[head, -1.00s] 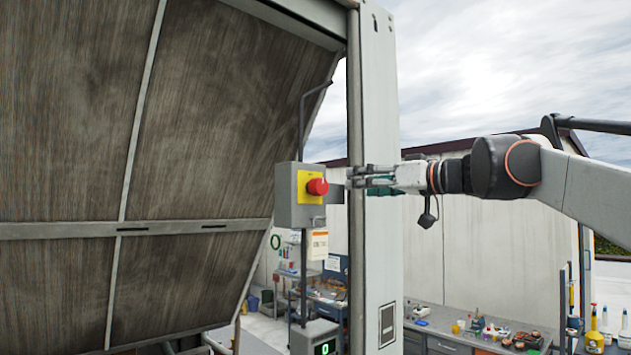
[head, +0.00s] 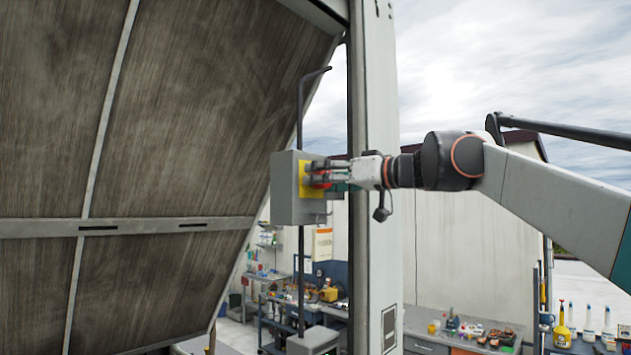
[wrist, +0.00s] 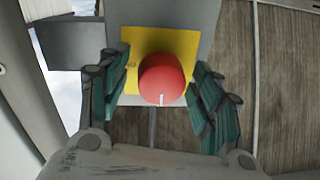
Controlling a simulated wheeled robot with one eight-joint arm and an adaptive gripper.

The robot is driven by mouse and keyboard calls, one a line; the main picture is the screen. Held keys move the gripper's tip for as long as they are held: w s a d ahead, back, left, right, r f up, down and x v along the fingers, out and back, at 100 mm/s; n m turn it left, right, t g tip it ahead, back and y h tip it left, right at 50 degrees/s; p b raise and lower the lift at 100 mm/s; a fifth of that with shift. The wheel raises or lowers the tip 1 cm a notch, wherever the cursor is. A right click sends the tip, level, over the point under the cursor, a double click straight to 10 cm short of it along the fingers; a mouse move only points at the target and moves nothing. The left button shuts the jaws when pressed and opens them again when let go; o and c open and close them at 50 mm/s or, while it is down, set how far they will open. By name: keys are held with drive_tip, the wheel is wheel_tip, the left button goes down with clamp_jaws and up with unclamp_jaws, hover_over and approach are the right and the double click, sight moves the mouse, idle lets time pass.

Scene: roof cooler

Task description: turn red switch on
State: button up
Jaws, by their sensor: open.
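The red switch (wrist: 161,79) is a round red knob with a short white mark at its lower edge. It sits on a yellow plate (wrist: 131,50) on a grey box (head: 287,200). In the head view the red switch (head: 320,181) is partly hidden by my fingers. My gripper (head: 322,173) reaches in from the right, with its fingertips at the yellow plate. In the wrist view my gripper (wrist: 161,88) is open, with its green-padded fingers on either side of the knob. A gap shows between the knob and each finger there.
A pale post (head: 374,230) stands just right of the box, behind my gripper. A large tilted brown panel (head: 190,120) fills the left. A dark pipe (head: 300,110) rises above the box. A bench with bottles and tools (head: 470,340) stands low at the right.

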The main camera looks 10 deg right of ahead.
drive_tip(key=shift+s+d, duration=0.1)
drive_tip(key=shift+c, duration=0.9)
drive_tip(key=c, duration=0.9)
